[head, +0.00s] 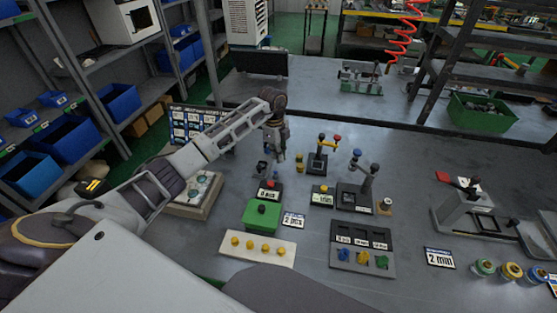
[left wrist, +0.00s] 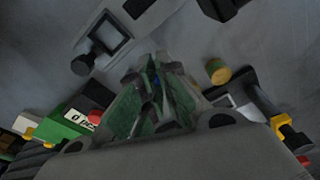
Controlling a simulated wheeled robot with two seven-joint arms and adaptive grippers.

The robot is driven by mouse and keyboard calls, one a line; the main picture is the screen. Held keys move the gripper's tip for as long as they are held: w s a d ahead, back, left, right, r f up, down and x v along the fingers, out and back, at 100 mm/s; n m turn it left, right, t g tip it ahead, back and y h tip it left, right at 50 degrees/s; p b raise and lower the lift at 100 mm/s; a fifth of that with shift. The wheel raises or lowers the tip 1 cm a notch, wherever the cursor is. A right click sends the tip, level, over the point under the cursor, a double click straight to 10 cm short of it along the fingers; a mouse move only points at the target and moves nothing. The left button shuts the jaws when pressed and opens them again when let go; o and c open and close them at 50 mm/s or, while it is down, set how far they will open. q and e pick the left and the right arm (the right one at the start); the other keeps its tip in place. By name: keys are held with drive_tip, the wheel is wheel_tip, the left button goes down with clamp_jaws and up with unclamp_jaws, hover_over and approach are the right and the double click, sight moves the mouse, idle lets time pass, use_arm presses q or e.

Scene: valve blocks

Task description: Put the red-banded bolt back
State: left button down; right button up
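I cannot make out a red-banded bolt for certain in either view. My left gripper (head: 278,155) points down over the bench, behind the black block with a red top (head: 270,187). In the left wrist view its two fingers (left wrist: 160,75) with greenish pads are close together. A small blue spot shows between them, but I cannot tell if anything is held. A yellow cylinder (left wrist: 217,72) stands beside the fingers, apart from them; it also shows in the head view (head: 300,163). A black square fixture (left wrist: 105,42) lies beyond the fingers. My right gripper is not seen.
A green box (head: 262,215) and a pale strip with yellow knobs (head: 232,244) stand nearer. Stands with red, yellow (head: 318,160) and blue-tipped handles (head: 355,197) are to the right. A dark three-compartment tray (head: 343,237) holds coloured parts.

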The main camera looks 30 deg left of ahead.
use_arm(q)
drive_tip(key=shift+f, duration=1.5)
drive_tip(key=shift+f, duration=0.1)
drive_tip(key=c, duration=1.6)
unclamp_jaws()
drive_tip(key=shift+c, duration=0.2)
wheel_tip(320, 180, up, 12)
drive_tip(key=a, duration=0.1)
drive_tip(key=shift+a, duration=0.15)
